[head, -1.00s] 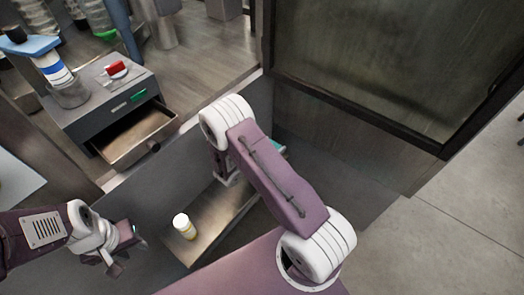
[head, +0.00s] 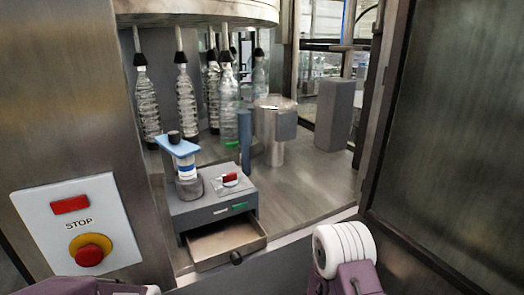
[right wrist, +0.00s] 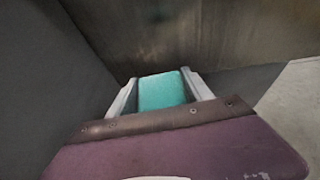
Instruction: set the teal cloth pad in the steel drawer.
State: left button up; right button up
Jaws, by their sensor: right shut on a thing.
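The teal cloth pad (right wrist: 162,89) is between the fingers of my right gripper (right wrist: 160,86) in the right wrist view. The gripper is shut on it. The pad and the right gripper are out of the head view, where only part of my right arm shows at the bottom right. The steel drawer (head: 222,243) stands pulled open at the front of a grey box (head: 195,206) in the head view. The part of its inside that shows looks empty. My left gripper is not in view.
A blue-topped holder (head: 176,145) and a red switch (head: 230,178) are on the grey box. A stop button panel (head: 80,228) is at the left. Several bottles (head: 187,100) hang behind. A dark-framed glass door (head: 455,130) stands at the right.

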jog(key=w+a+r+n+t+y+p, duration=0.1)
jog(key=w+a+r+n+t+p, duration=0.15)
jog(key=a, duration=0.55)
jog(key=s+a+r+n+t+y+p, duration=0.1)
jog(key=s+a+r+p, duration=0.1)
jog(key=a, duration=0.4)
jog(key=s+a+r+n+y+p, duration=0.1)
jog(key=s+a+r+p, duration=0.15)
jog(key=a, duration=0.35)
jog(key=s, duration=0.1)
jog(key=s+d+m+h, duration=0.1)
jog(key=s+m+g, duration=0.1)
jog(key=shift+d+r+h, duration=0.15)
jog(key=shift+d+h, duration=0.15)
jog(key=shift+h, duration=0.1)
